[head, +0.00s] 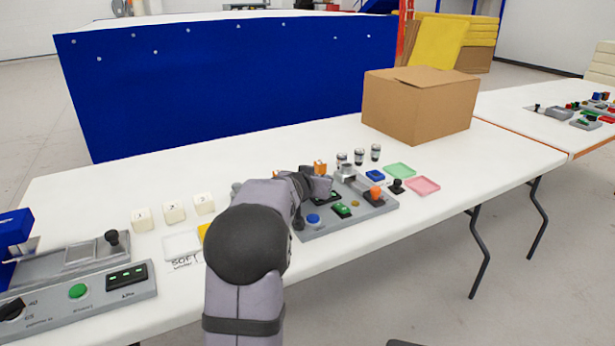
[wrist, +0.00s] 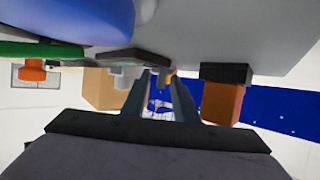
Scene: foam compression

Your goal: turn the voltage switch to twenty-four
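I cannot make out a label that marks the voltage switch or the number twenty-four.
A second grey console (head: 60,290) at the left has a black rotary knob (head: 12,308) and a green button (head: 77,291). A cardboard box (head: 415,105) is at the back right. The table front right of the panel is clear.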

